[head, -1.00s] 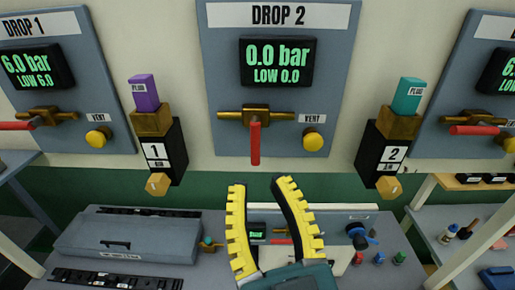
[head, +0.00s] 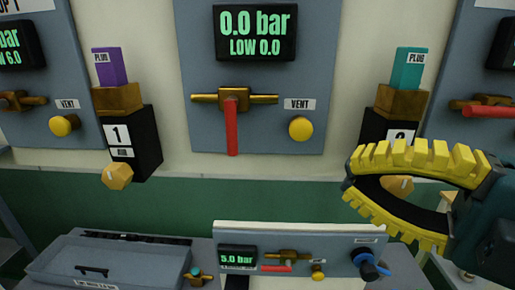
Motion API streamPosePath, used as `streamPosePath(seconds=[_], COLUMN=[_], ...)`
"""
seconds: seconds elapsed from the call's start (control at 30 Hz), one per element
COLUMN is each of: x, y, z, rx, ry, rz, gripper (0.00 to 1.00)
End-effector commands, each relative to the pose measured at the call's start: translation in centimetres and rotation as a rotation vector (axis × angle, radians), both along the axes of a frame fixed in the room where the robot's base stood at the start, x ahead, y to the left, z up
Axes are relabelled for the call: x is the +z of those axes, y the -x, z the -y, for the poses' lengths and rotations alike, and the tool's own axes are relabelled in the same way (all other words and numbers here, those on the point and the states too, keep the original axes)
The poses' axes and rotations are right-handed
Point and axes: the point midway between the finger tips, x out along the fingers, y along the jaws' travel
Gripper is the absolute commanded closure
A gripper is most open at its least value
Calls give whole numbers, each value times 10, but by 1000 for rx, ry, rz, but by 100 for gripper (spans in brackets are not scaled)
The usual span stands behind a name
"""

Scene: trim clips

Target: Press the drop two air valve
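The drop two panel stands upright on the back wall, with a black display (head: 254,34) reading 0.0 bar, LOW 0.0. Below it is the brass valve (head: 207,98), a horizontal pipe. Its red handle (head: 232,128) hangs straight down, across the pipe. A yellow vent knob (head: 300,128) sits to the right under the VENT label. My gripper (head: 347,180) is at the right, below and right of the panel, with its yellow fingers pointing left. Its fingertips look brought together, with a gap behind them and nothing held. It is apart from the valve handle.
Block holder 1 (head: 133,142) with a purple plug (head: 110,67) stands left of the panel. Holder 2, with a teal plug (head: 408,68), is partly hidden by my gripper. A bench panel (head: 340,255) reading 5.0 bar and a grey case (head: 115,262) are below.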

Motion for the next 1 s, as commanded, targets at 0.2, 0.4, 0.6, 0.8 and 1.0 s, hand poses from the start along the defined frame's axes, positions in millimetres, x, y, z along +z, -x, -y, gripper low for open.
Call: streamPosePath(seconds=[0.2, 0.4, 0.6, 0.8, 1.0], x=[0, 2, 4, 4, 3], y=[-1, -11, -36, -63, -82], z=[0, -14, -48, -82, -105], rx=[0, 3, 6, 4, 1], ry=[-3, -4, -5, -5, -5], rz=[-2, -3, -4, -5, -5], gripper=[100, 100, 100, 100, 100])
